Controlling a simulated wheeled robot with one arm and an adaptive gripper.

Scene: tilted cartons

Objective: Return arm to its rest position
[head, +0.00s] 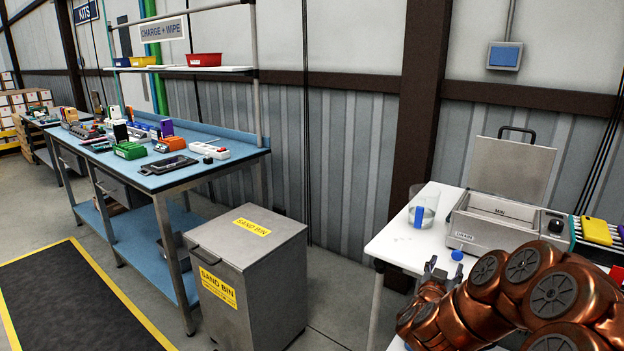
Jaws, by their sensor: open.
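My copper-coloured arm reaches in from the lower right corner, in front of the white table (392,246). My gripper (442,270) is at the near left part of that table, with its grey fingertips apart and nothing visible between them. A small blue cap-like object (457,255) shows right beside the fingertips; I cannot tell whether they touch. My arm hides the near right part of the table.
A grey metal box with a raised lid (510,165) and a clear beaker (428,212) stand on the white table. Yellow devices (596,231) are at right. A sand bin (275,275) stands left of the table, beside a blue workbench (225,136) with several devices.

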